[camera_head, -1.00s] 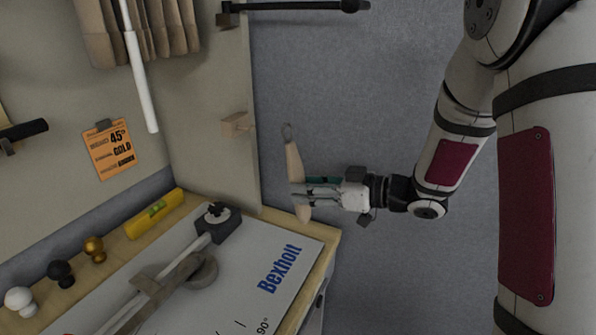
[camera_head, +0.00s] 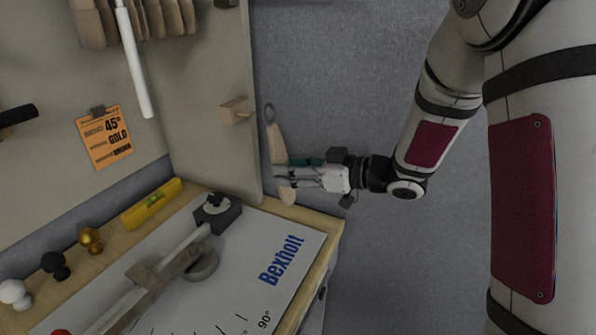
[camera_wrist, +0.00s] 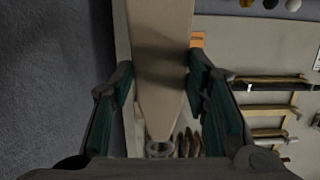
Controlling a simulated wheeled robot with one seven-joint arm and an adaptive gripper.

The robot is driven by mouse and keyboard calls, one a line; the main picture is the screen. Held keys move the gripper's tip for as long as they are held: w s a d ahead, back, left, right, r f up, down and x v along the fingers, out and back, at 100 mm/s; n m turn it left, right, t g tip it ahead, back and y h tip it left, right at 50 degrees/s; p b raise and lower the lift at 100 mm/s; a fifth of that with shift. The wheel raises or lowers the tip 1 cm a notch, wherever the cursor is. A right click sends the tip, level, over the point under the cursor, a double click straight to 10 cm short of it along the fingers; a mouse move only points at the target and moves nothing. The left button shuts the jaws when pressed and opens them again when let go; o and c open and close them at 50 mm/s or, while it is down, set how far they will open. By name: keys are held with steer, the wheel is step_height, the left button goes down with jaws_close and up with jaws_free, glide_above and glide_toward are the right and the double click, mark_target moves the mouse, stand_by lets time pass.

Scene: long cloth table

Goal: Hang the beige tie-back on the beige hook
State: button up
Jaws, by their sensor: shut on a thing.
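The beige tie-back (camera_head: 276,146) is a long tapered band with a metal ring (camera_head: 269,112) at its upper end. My gripper (camera_head: 284,177) is shut on its lower part and holds it roughly upright. In the wrist view the tie-back (camera_wrist: 160,60) runs between the two green-padded fingers (camera_wrist: 160,92), and its ring (camera_wrist: 159,149) is near the bottom. The beige hook (camera_head: 236,111) is a small wooden block with a peg on the upright panel. The ring is to the right of the hook and apart from it in the picture; the depth gap is unclear.
A table with a white "Bexholt" board (camera_head: 281,262) and a mitre arm stands below left. A yellow level (camera_head: 152,206) and several knobs lie along its back. An orange card (camera_head: 104,138) and a white rod (camera_head: 133,60) are on the panel.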

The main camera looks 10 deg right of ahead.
steer(key=shift+f+b+x, duration=0.2)
steer(key=shift+b+x, duration=0.4)
steer(key=shift+x, duration=0.85)
steer(key=shift+f+b+x, duration=0.15)
steer(key=shift+b+x, duration=0.4)
steer(key=shift+x, duration=0.95)
steer(key=o, duration=1.2)
steer(key=shift+s+d, duration=0.1)
steer(key=shift+d, duration=0.05)
